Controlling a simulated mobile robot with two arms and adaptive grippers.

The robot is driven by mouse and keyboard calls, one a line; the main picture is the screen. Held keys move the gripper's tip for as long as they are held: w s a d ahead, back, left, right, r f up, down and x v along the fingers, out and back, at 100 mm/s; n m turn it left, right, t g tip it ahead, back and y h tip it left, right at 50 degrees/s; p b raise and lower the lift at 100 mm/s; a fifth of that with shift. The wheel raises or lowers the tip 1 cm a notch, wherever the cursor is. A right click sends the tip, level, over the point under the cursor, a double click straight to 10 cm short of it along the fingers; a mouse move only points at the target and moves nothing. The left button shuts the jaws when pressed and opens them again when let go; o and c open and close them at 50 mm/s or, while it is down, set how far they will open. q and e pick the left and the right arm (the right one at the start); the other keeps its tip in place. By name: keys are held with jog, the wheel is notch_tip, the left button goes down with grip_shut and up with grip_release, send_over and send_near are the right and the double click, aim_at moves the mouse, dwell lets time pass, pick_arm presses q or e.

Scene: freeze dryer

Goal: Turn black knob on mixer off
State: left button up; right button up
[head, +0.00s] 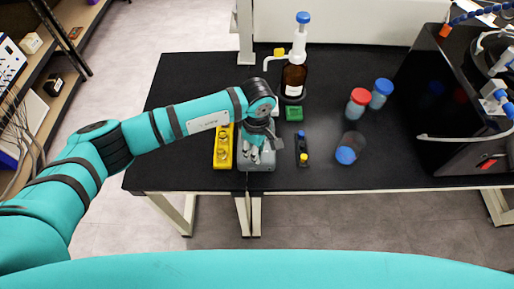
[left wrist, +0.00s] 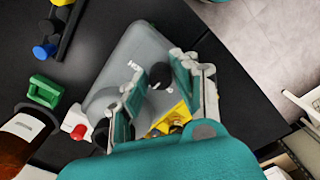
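The mixer is a grey box (left wrist: 130,50) on the black table, and it also shows in the head view (head: 258,163), mostly under my left gripper. Its black knob (left wrist: 160,75) is in the left wrist view, on the grey face, close to the fingertips and between them as seen from there. My left gripper (left wrist: 158,70) is open, with its two fingers apart over the mixer; it also shows in the head view (head: 254,152). I cannot tell whether a finger touches the knob. The knob is hidden in the head view. My right gripper is not in view.
A yellow rack (head: 223,160) stands just left of the mixer. A black strip with coloured knobs (head: 302,147) and a green block (head: 294,114) are to its right. A brown bottle (head: 293,80), several capped containers (head: 358,102) and a dark machine (head: 445,95) stand farther off.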

pick_arm(q)
grip_shut()
jog(key=n+b, duration=0.2)
jog(key=b, duration=0.1)
jog(key=shift+w+f+n, duration=0.1)
jog(key=shift+f+n, duration=0.15)
jog(key=shift+n, duration=0.05)
jog(key=n+b, duration=0.6)
jog(key=shift+r+n, duration=0.1)
jog(key=shift+n, duration=0.3)
jog(key=shift+r+n+b, duration=0.1)
jog(key=shift+n+b, duration=0.75)
jog(key=shift+n, duration=0.35)
jog(key=shift+r, duration=0.1)
